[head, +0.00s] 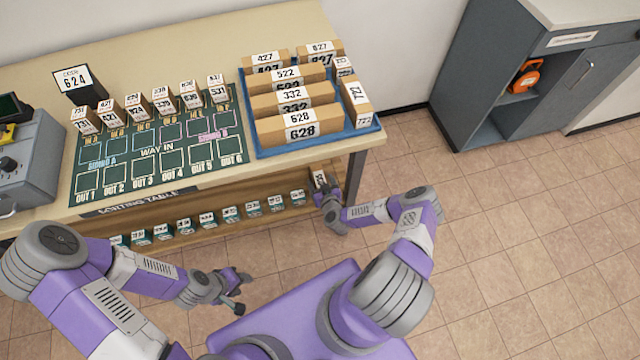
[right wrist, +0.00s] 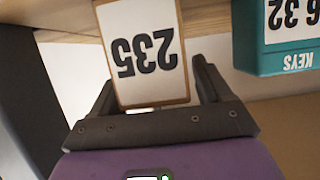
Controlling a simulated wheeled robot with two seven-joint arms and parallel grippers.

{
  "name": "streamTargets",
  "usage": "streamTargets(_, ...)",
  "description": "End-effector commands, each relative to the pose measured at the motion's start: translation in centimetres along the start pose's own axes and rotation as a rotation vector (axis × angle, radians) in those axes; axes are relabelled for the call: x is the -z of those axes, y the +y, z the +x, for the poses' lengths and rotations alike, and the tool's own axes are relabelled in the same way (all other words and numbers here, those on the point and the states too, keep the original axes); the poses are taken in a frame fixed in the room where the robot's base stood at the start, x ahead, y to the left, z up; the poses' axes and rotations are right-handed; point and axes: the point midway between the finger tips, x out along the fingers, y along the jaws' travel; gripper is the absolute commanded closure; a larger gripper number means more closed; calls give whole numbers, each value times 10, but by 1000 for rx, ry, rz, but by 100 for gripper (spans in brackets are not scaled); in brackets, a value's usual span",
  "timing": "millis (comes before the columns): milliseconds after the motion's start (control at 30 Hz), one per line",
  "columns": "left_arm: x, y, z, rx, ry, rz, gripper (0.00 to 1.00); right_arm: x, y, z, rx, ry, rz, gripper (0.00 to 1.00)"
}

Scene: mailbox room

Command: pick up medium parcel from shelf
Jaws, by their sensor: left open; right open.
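In the head view the same parcel (head: 320,180) shows at the right end of the shelf, partly hidden by my right gripper. My right gripper (right wrist: 155,90) is open, with one finger on each side of the parcel's near end; I cannot tell whether they touch it. My right gripper shows in the head view (head: 328,195) at the shelf's right end. My left gripper (head: 240,290) is open and empty over the floor in front of the table.
The sorting table (head: 190,30) carries a blue tray (head: 262,152) of larger parcels and a dark mat (head: 130,190) with small numbered boxes. Several teal key boxes line the shelf; one (right wrist: 280,58) is close beside my right gripper. A dark table leg (head: 356,175) stands right of the shelf.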

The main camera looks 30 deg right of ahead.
Motion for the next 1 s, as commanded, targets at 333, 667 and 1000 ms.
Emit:
streamTargets(333,0,0,0,0,0,0,57,0,0,0,0,0,0,71)
streamTargets(667,0,0,-1,0,0,0,57,2,0,-1,1,1,0,87)
streamTargets(1000,-1,10,-28,0,0,0,57,56,0,-22,3,4,-2,87)
